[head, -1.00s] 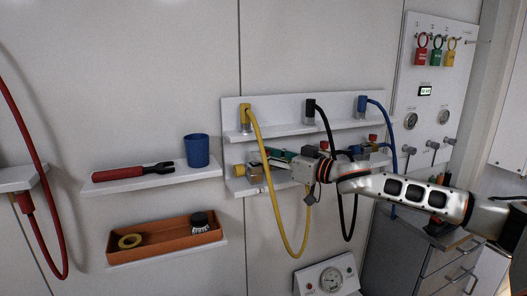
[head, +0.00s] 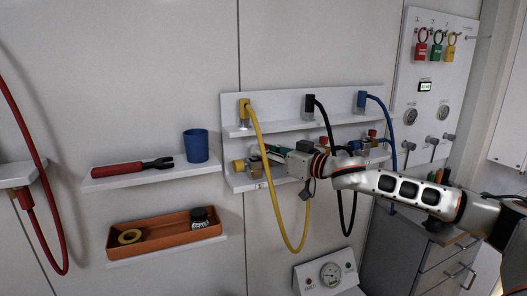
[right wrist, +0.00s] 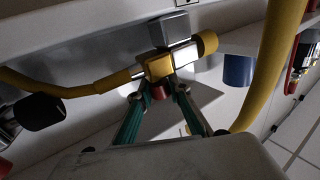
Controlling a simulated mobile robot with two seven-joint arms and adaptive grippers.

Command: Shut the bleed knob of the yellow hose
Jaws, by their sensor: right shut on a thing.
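The yellow hose (head: 264,180) hangs in a loop from the wall rack; it also crosses the right wrist view (right wrist: 262,85). Its yellow valve block (right wrist: 157,66) has a yellow round cap (right wrist: 207,43) at one side. A small red bleed knob (right wrist: 159,92) sticks out of the block towards my right gripper (right wrist: 163,94). The green fingers are closed around that knob, one tip on each side. In the head view my right gripper (head: 268,154) reaches in from the right at the lower rack shelf and hides the knob. My left gripper is not in view.
Black (head: 325,130) and blue (head: 384,112) hoses hang just right of the yellow one, near my right arm. A shelf on the left holds a blue cup (head: 196,147) and a red-handled tool (head: 118,170). An orange tray (head: 163,238) is below.

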